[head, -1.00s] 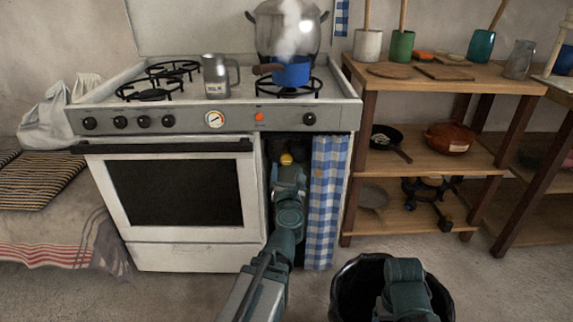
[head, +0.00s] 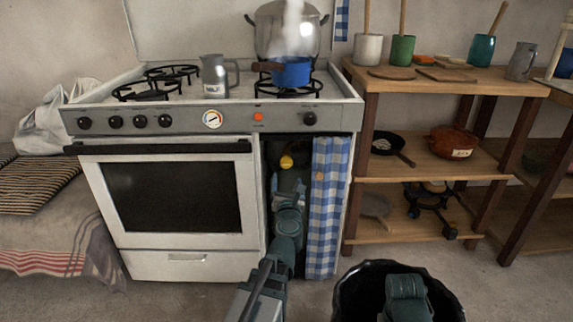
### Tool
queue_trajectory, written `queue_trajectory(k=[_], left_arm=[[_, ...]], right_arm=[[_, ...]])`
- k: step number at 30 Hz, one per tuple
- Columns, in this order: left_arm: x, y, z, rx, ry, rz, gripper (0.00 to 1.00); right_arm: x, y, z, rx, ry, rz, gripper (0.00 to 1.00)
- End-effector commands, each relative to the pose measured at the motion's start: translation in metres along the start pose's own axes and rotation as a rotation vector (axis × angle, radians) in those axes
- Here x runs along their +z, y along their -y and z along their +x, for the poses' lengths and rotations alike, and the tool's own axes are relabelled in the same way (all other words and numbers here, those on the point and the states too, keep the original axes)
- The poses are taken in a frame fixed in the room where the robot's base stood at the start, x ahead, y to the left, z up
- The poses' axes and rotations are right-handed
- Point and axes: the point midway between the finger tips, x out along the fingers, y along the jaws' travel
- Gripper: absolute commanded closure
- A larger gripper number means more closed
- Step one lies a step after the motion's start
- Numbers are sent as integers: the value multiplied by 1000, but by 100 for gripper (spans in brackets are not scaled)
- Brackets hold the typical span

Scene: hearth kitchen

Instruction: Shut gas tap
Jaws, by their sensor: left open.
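The gas tap shows as a small yellow knob (head: 286,161) in the dark open compartment at the right of the stove (head: 250,120), below its front panel. My left gripper (head: 287,176) reaches into this compartment from below, just under the yellow knob. Its fingers are mostly hidden by its own wrist and the shade, and I cannot tell whether they touch the knob. My right arm shows only as a link at the bottom right; its gripper is out of view.
A blue checked curtain (head: 326,205) hangs close at the right of the compartment. The oven door (head: 246,195) borders it at the left. A blue pot (head: 291,72) steams on the stove top. A black bin (head: 352,290) stands at the bottom right, by a wooden shelf (head: 410,173).

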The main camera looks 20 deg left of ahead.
Motion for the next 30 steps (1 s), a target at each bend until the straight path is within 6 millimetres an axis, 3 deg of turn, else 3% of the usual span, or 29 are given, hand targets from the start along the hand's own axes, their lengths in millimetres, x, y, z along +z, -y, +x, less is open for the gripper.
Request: queue_trajectory(k=[15,20,28,30], left_arm=[[0,0,103,1,0,0,19],[0,0,115,0,0,0,19],[0,0,115,0,0,0,19],[0,0,115,0,0,0,32]], right_arm=[[0,0,0,0,0,0,22],[0,0,0,0,0,0,22],[0,0,0,0,0,0,22],[0,0,0,0,0,0,22]])
